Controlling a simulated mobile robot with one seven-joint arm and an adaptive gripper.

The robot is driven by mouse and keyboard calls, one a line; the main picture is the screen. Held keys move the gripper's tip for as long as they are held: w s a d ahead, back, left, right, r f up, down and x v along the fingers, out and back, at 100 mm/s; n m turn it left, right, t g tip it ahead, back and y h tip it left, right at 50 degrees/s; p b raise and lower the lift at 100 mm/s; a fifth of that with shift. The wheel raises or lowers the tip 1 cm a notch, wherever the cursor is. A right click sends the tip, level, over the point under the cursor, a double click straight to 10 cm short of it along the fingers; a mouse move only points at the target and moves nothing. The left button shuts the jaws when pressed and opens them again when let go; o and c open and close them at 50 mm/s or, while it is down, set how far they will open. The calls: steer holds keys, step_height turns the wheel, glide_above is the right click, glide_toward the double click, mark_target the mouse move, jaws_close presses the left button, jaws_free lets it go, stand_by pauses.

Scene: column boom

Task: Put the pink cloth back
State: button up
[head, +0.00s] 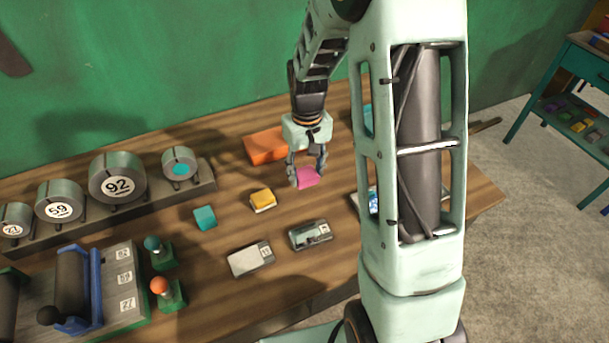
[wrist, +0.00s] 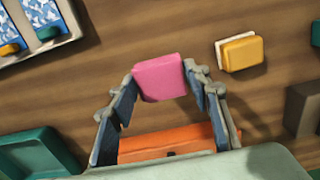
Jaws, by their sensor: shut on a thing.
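The pink cloth (head: 307,177) is a small folded pad held between the fingertips of my gripper (head: 307,172). In the wrist view the pink cloth (wrist: 160,78) sits between the two fingers of my gripper (wrist: 163,90), which touch its sides. An orange block-like thing (head: 265,146) lies on the table behind the gripper; it also shows in the wrist view (wrist: 165,142), partly hidden by the fingers. How high the cloth is above the table is hard to tell.
A yellow pad on a white one (head: 263,200) and a teal block (head: 205,217) lie left of the gripper. Two grey boxes (head: 250,259) (head: 310,234) lie in front. Numbered cylinders (head: 118,179) stand on a rack at left. A tray with blue-patterned cards (wrist: 75,25) is in the wrist view.

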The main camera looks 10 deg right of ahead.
mark_target(305, 179)
steer(key=shift+w+f, duration=0.4)
steer(key=shift+f, duration=1.65)
steer(key=shift+f, duration=0.1)
steer(key=shift+f, duration=0.15)
steer(key=o, duration=1)
steer(key=shift+o, duration=0.2)
step_height(305, 179, up, 12)
steer(key=shift+r, duration=0.25)
